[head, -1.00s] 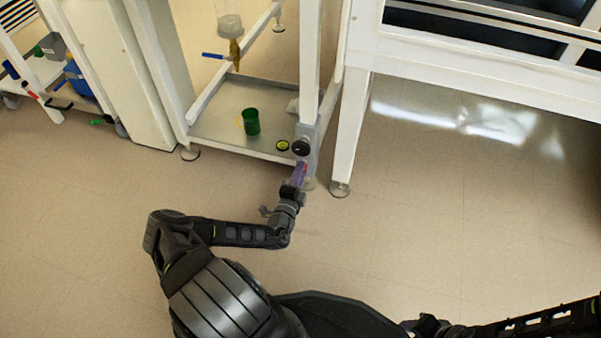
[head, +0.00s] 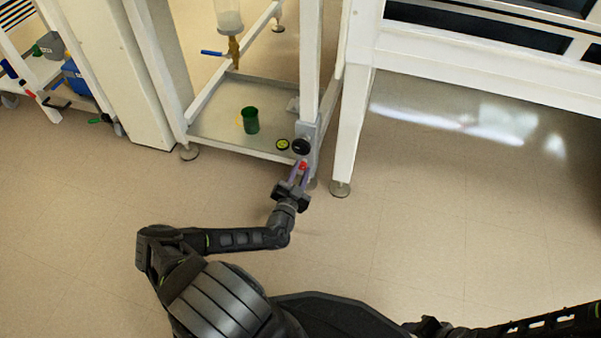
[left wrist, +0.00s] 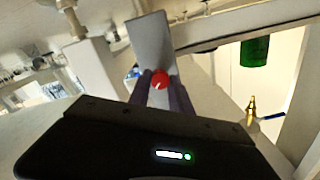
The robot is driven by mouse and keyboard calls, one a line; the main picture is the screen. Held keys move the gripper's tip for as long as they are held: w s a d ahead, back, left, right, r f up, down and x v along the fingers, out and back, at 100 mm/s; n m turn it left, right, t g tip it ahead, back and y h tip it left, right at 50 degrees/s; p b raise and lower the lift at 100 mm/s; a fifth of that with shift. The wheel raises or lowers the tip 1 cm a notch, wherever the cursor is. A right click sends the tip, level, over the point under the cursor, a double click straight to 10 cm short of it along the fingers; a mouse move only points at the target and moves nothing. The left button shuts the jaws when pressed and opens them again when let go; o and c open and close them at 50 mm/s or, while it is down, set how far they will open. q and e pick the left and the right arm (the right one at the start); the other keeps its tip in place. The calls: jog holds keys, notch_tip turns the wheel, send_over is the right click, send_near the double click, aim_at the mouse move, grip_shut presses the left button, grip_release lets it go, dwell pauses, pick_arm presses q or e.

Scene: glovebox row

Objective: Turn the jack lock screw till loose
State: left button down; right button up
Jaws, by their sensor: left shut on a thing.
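The jack lock screw has a red knob (head: 303,165) low on the grey jack housing (head: 308,132) at the frame's front leg. In the left wrist view the red knob (left wrist: 159,80) sits between the tips of my purple fingers. My left gripper (head: 300,172) is shut on this knob; its fingers cover the knob's sides. A round black knob (head: 301,147) sits just above it on the housing. My right arm shows at the lower right of the head view, but its gripper fingers cannot be made out.
A grey tray shelf (head: 215,120) left of the leg holds a green cup (head: 250,120) and a small black-and-yellow disc (head: 282,144). A white bench leg (head: 347,150) stands close on the right. The floor in front is clear.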

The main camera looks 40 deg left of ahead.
pick_arm(q)
jog(key=n, duration=0.3)
jog(key=shift+f+n+b, duration=0.1)
jog(key=shift+n+b, duration=0.25)
jog(key=shift+n, duration=0.05)
jog(key=n, duration=0.4)
jog(key=shift+n, duration=0.4)
jog(key=c, duration=1.2)
grip_release()
jog(key=shift+s+d, duration=0.15)
jog(key=shift+s, duration=0.35)
jog(key=p+v, duration=0.2)
jog(key=v, duration=0.4)
jog(key=shift+s+d+p, duration=0.2)
jog(key=shift+s+p, duration=0.1)
jog(key=shift+s, duration=0.05)
